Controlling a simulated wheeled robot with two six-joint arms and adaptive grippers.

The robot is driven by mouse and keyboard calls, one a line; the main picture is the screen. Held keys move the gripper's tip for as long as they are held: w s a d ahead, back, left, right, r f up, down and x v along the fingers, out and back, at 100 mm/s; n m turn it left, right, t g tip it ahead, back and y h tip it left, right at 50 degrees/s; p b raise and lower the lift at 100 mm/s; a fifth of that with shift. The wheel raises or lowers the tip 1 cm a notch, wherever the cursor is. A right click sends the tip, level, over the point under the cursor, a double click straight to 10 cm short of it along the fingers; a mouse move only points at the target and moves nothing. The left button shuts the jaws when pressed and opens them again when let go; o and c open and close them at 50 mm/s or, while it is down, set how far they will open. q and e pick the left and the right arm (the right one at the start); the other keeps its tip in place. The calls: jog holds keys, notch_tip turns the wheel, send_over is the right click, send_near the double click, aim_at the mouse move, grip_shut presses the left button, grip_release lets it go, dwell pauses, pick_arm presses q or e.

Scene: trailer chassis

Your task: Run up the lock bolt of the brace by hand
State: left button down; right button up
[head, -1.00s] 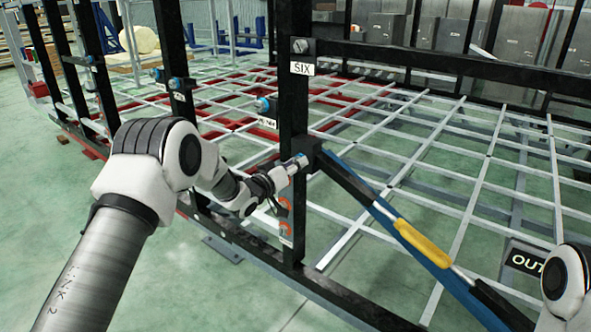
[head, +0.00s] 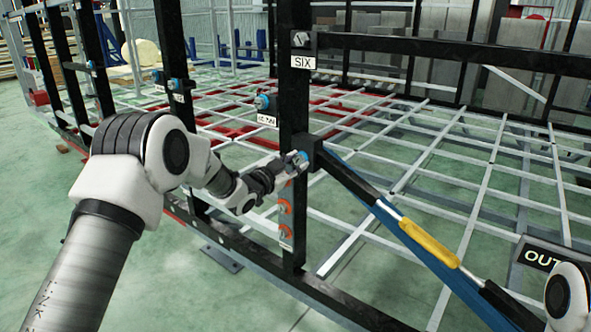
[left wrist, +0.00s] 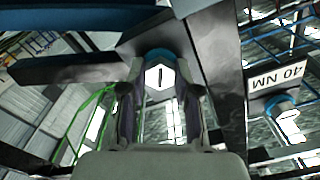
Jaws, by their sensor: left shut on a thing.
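The brace is a long blue and black bar (head: 352,186) with a yellow sleeve (head: 428,243). It slopes down to the right from a black block on the upright post (head: 294,112). The lock bolt sits at that block, with a blue collar (head: 304,156) showing. In the left wrist view its pale hex head (left wrist: 160,84) has a dark line on it, with the blue collar behind. My left gripper (head: 291,163) is shut on the bolt, one finger on each side of the head. My right gripper is out of view; only part of my right arm shows.
A plate marked SIX (head: 303,62) is higher on the post. Another blue-collared bolt (head: 263,102) is to the left, and orange fittings (head: 285,207) lie below my gripper. A white and red floor grid (head: 420,160) spreads behind. An OUT plate (head: 543,259) is at right.

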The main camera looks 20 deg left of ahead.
pick_arm(q)
jog(key=m+b, duration=0.1)
jog(key=m, duration=0.1)
jog(key=f+m+b, duration=0.1)
jog(key=m+b, duration=0.1)
jog(key=shift+m, duration=0.3)
jog(key=m+b, duration=0.4)
jog(key=shift+m, duration=0.3)
jog(key=m+b, duration=1.2)
jog(key=b, duration=0.1)
jog(key=shift+s, duration=0.1)
jog(key=shift+r+m+b, duration=0.1)
jog(key=shift+m+b, duration=0.95)
jog(key=shift+m, duration=0.05)
jog(key=shift+r+m+b, duration=0.15)
jog(key=shift+m+b, duration=0.15)
jog(key=shift+r, duration=0.1)
jog(key=c, duration=0.8)
grip_release()
jog(key=shift+r, duration=0.1)
jog(key=shift+c, duration=0.2)
